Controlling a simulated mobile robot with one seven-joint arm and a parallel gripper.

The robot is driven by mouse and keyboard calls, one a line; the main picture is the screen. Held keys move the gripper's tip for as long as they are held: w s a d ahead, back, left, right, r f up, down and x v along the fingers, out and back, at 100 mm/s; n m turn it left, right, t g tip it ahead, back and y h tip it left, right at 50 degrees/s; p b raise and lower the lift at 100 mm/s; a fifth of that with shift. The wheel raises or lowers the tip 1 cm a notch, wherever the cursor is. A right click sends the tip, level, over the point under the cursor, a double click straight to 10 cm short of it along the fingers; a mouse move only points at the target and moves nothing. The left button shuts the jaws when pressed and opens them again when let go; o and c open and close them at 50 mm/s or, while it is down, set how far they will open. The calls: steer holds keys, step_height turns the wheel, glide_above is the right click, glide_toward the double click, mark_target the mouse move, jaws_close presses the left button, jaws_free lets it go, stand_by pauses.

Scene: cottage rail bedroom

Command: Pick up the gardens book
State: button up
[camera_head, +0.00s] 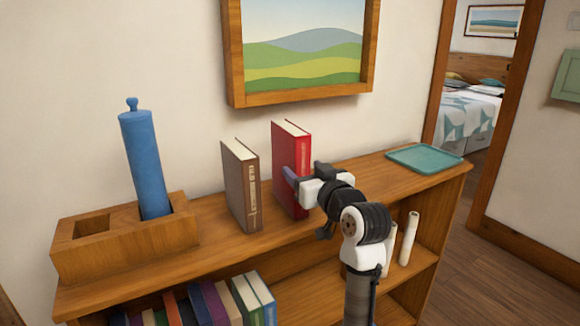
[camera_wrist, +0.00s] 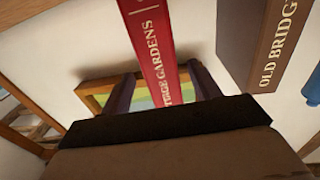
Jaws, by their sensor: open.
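The gardens book (camera_head: 291,148) is red and stands upright on the shelf top. In the wrist view its spine (camera_wrist: 153,40) shows the word GARDENS, with the rest of the title partly cut off. My gripper (camera_head: 297,183) is at the spine side of this book. In the wrist view my open gripper (camera_wrist: 163,92) has one dark finger on each side of the spine. A gap shows between the left finger and the book; the right finger is close to it, and contact is unclear. The far fingertip is hidden in the head view.
A brown book (camera_head: 241,185), lettered OLD BRIDG in the wrist view (camera_wrist: 262,45), stands just left of the red one. A wooden holder (camera_head: 120,250) with a blue cylinder (camera_head: 146,165) is further left. A teal tray (camera_head: 424,158) lies right. A framed picture (camera_head: 303,60) hangs above.

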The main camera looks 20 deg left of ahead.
steer(key=p+x, duration=0.1)
steer(key=x, duration=0.3)
steer(key=shift+s+a, duration=0.1)
steer(key=shift+a, duration=0.05)
steer(key=shift+w+a, duration=0.25)
steer(key=shift+w, duration=0.1)
steer(key=c, duration=1.2)
steer(key=shift+r, duration=0.1)
steer(key=shift+c, duration=0.4)
